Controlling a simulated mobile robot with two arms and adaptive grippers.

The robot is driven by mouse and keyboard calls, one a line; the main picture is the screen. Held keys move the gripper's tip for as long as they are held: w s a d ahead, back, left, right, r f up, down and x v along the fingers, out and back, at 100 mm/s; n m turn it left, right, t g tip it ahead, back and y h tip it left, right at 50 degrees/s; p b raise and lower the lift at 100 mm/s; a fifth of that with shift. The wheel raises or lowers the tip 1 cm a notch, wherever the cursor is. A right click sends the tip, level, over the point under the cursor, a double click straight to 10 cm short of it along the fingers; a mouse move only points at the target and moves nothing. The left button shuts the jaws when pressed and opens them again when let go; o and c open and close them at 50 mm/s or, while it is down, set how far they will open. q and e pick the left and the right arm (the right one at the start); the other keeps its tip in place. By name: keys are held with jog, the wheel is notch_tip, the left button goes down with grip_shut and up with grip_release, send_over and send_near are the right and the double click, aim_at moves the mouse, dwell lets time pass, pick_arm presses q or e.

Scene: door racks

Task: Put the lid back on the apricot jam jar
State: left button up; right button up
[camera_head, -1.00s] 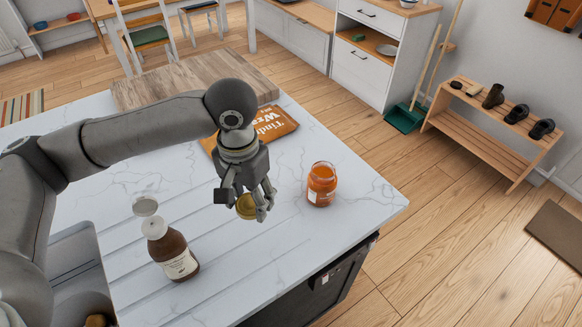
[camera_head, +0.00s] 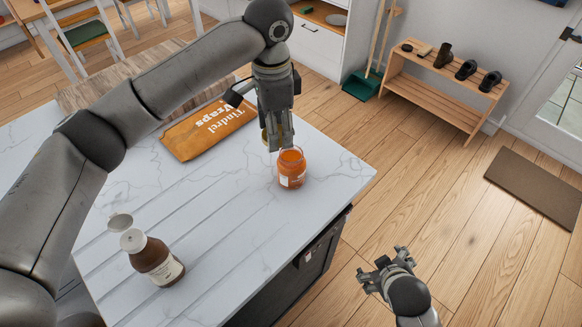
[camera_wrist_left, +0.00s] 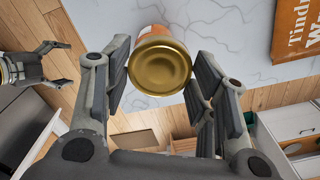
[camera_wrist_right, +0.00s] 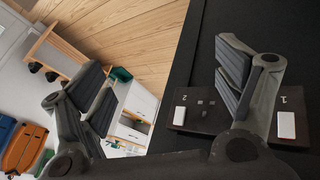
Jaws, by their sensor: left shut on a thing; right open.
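The apricot jam jar (camera_head: 292,170) stands upright and open on the white marble worktop near its right edge, orange jam showing at its mouth. My left gripper (camera_head: 276,143) is just behind and above the jar, pointing down, shut on the gold lid (camera_head: 265,138). In the left wrist view the round lid (camera_wrist_left: 160,68) sits between the fingers, and the jar (camera_wrist_left: 152,31) shows partly behind it. The lid is apart from the jar's mouth in the head view. My right gripper (camera_head: 383,270) is open and empty, off the worktop's front right side.
A brown bottle (camera_head: 158,262) with a white cap stands at the worktop's front left. An orange wraps packet (camera_head: 205,130) lies behind and left of the jar, near a wooden board (camera_head: 100,88). The marble left of the jar is clear.

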pick_arm(q)
jog(key=shift+w+d+r+m, duration=0.2)
jog(key=shift+d+m, duration=0.25)
jog(key=shift+d, duration=0.15)
jog(key=shift+w+d+r+m, duration=0.2)
jog(key=shift+d+m, duration=0.25)
jog(key=shift+d, duration=0.15)
jog(key=shift+d+r+m, duration=0.1)
jog(key=shift+d+m, duration=0.2)
pick_arm(e)
jog(key=w+a+r+n+t, duration=0.1)
jog(key=w+r+n+t, duration=0.8)
jog(key=w+r+n, duration=0.5)
jog(key=n+y, duration=1.1)
jog(key=n, duration=1.1)
send_near(284, 157)
jog(key=s+d, duration=0.3)
jog(key=shift+d+r, duration=0.25)
jog(key=shift+d, duration=0.1)
pick_arm(q)
jog(key=shift+d, duration=0.15)
pick_arm(e)
jog(key=shift+s+a+f+n+y, duration=0.25)
jog(key=shift+a+n+y, duration=0.15)
jog(key=shift+n, duration=0.1)
jog(key=x, duration=1.2)
jog(key=shift+f, duration=0.2)
pick_arm(q)
jog(key=shift+w, duration=0.1)
